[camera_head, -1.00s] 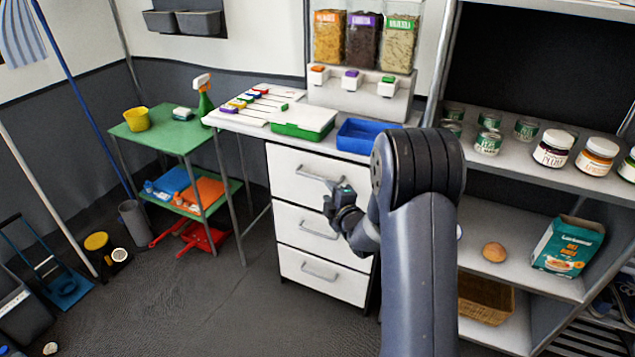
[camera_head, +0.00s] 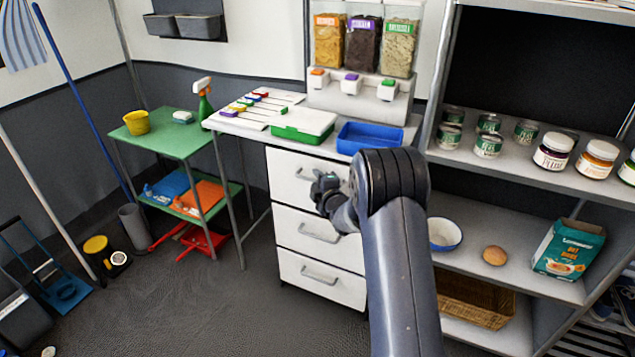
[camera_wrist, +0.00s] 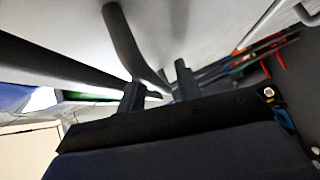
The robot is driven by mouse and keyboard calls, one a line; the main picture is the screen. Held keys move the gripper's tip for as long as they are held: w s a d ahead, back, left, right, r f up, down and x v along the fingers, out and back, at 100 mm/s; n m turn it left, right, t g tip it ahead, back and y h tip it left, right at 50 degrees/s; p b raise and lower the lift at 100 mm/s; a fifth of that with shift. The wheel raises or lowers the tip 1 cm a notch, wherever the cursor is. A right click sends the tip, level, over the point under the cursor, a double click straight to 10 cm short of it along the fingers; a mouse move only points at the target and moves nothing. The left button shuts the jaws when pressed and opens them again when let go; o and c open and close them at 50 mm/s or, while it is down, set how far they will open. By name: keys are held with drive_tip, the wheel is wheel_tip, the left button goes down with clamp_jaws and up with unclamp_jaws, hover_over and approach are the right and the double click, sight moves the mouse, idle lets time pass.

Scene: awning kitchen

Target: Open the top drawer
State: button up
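The white drawer unit stands under the counter, with the top drawer (camera_head: 287,182) closed. Its grey handle (camera_head: 303,174) is partly hidden behind my gripper (camera_head: 324,184), which is close to the drawer front. In the wrist view, my gripper (camera_wrist: 160,88) has its two dark fingers apart. A curved grey handle bar (camera_wrist: 122,35) runs down towards the gap between them, against the pale drawer face (camera_wrist: 170,25). I cannot tell whether the fingers touch the handle.
Two closed drawers, the middle (camera_head: 312,232) and the bottom (camera_head: 318,277), lie below. A blue tray (camera_head: 352,149) and a green-based box (camera_head: 300,134) sit on the counter above. Open shelves (camera_head: 520,275) stand at right. The floor (camera_head: 200,305) in front is clear.

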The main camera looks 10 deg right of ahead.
drive_tip(key=shift+c, duration=0.3)
clamp_jaws()
